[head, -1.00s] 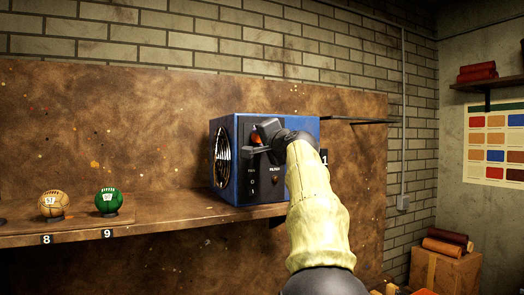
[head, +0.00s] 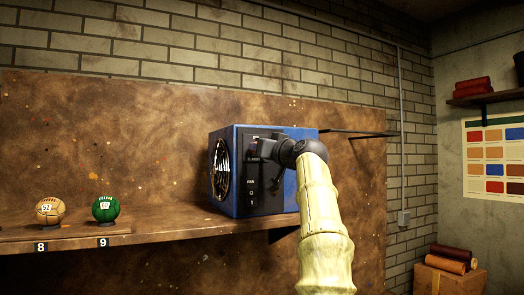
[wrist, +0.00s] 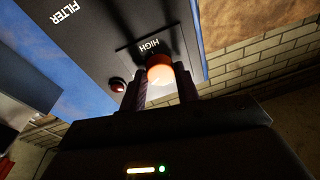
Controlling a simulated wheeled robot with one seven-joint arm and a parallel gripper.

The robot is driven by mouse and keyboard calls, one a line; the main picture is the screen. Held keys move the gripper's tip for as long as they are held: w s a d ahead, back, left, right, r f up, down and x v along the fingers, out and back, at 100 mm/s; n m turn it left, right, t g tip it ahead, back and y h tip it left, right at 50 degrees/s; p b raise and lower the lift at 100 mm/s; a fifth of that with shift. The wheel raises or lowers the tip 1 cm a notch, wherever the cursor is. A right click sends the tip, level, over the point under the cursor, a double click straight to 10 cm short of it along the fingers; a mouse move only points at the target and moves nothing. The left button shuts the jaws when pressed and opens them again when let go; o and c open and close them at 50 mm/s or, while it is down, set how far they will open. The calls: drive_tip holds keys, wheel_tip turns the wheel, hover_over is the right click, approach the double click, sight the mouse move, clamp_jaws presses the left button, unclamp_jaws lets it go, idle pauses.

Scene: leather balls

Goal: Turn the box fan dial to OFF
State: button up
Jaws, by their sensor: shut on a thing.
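The blue box fan (head: 285,190) stands on the shelf, with a round grille on its left side and a black control panel (head: 264,195) in front. My gripper (head: 262,150) is at the upper part of this panel. In the wrist view my gripper (wrist: 159,86) has its two dark fingers on either side of the orange dial (wrist: 160,68), shut on it. The word HIGH is printed on the panel beside the dial. The dial is mostly hidden by my gripper in the head view. I cannot read the dial's pointer or see an OFF mark.
A small red round part (wrist: 118,85) sits on the panel close to the fingers. A tan ball (head: 49,211) and a green ball (head: 106,209) rest on the shelf at left. A dark rod (head: 357,133) sticks out behind the fan at right.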

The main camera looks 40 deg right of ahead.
drive_tip(key=n+p, duration=0.1)
drive_tip(key=n, duration=0.6)
drive_tip(key=n+g+y+p, duration=0.1)
drive_tip(key=n, duration=0.5)
drive_tip(key=shift+n+y+p, duration=0.3)
drive_tip(key=shift+n+p, duration=0.05)
drive_tip(key=shift+n, duration=0.05)
drive_tip(key=o, duration=1)
drive_tip(key=shift+w+r, duration=0.1)
drive_tip(key=shift+c, duration=0.2)
drive_tip(key=s+a+b, duration=0.1)
drive_tip(key=s+b, duration=0.6)
drive_tip(key=s, duration=1)
drive_tip(key=shift+s+a, duration=0.15)
drive_tip(key=shift+a, duration=0.2)
